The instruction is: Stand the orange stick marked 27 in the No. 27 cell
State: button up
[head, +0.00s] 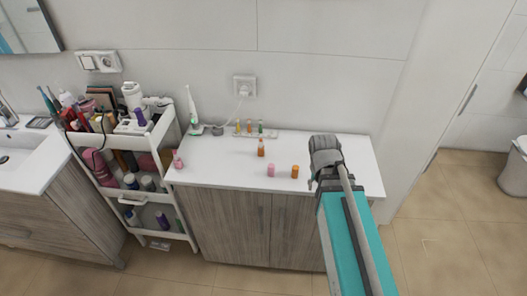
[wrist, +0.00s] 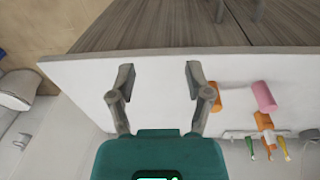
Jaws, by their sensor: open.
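An orange stick (head: 261,149) stands upright on the white counter, in front of a pale rack (head: 271,134). It also shows in the wrist view (wrist: 263,121); no number is legible. The rack holds a yellow stick (head: 238,127), an orange stick (head: 249,127) and a green stick (head: 261,128). I cannot make out the cell numbers. My gripper (wrist: 159,73) is open and empty, above the counter's right part. In the wrist view, the standing orange stick is right of its fingers and apart from them. In the head view my arm partly hides the gripper.
A shorter orange cylinder (head: 295,171) and a pink cylinder (head: 271,170) stand near the counter's front edge. A pink bottle (head: 178,160) and a white electric toothbrush (head: 192,108) are at the left. A loaded cart (head: 172,138) stands beside the counter. The counter's middle left (head: 220,160) is clear.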

jog(key=w+a+r+m+t+h, duration=0.3)
jog(key=w+a, duration=0.7)
jog(key=a, duration=0.2)
jog(key=m+t+h+p, duration=0.1)
jog(key=m+t, duration=0.2)
jog(key=t, duration=0.1)
send_near(260, 142)
jog(key=s+a+r, duration=0.1)
jog(key=s, duration=0.1)
jog(key=shift+a+r, duration=0.2)
jog(key=shift+w, duration=0.1)
jog(key=shift+b+x, duration=3)
jog(key=shift+x, duration=1.35)
jog(key=shift+d, duration=0.1)
jog(key=shift+b+x, duration=1.75)
jog(key=shift+x, duration=0.8)
jog(key=shift+w+r, duration=0.1)
jog(key=shift+r, duration=0.05)
